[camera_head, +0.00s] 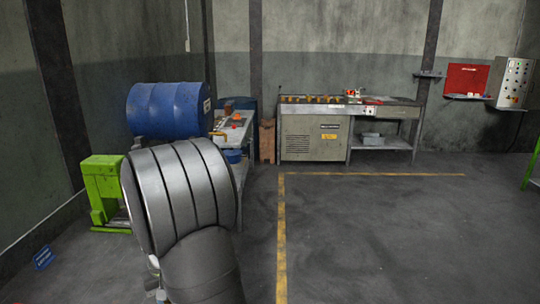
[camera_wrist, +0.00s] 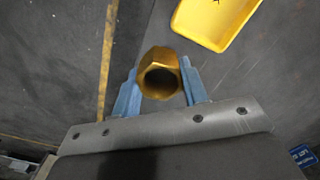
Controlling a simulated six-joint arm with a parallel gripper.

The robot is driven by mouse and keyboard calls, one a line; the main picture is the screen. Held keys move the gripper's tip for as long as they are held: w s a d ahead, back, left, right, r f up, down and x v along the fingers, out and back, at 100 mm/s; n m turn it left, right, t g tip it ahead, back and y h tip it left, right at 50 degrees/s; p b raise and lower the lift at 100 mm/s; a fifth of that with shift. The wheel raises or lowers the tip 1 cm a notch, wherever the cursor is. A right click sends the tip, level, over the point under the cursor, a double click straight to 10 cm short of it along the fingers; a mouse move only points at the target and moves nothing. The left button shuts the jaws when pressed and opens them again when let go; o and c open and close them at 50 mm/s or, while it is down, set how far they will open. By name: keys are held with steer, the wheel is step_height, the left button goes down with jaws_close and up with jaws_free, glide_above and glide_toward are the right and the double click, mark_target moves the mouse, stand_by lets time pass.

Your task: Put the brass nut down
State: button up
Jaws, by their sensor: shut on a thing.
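The brass nut (camera_wrist: 157,72) shows in the wrist view, between the two blue fingers of my gripper (camera_wrist: 158,88). The fingers are shut on its left and right sides. The nut is gold-coloured and six-sided, with its round hole facing the camera. Dark grey floor lies behind it in this view. In the head view my own arm fills the lower left, and neither the nut nor the gripper can be made out there.
A yellow tray (camera_wrist: 212,22) is at the top right of the wrist view, apart from the nut. In the head view, a blue drum (camera_head: 168,110), a green machine (camera_head: 102,190) and a workbench (camera_head: 313,138) stand toward the back. The marked floor (camera_head: 380,235) is clear.

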steer(key=w+d+f+m, duration=0.2)
steer(key=w+d+f, duration=0.1)
steer(key=d, duration=0.6)
steer(key=w+d+f+m, duration=0.2)
steer(key=w+d+f, duration=0.2)
steer(key=d, duration=0.5)
steer(key=w+d+f+m, duration=0.3)
steer(key=d+f, duration=0.3)
steer(key=d, duration=0.4)
steer(key=shift+w+f, duration=0.2)
steer(key=shift+w, duration=0.1)
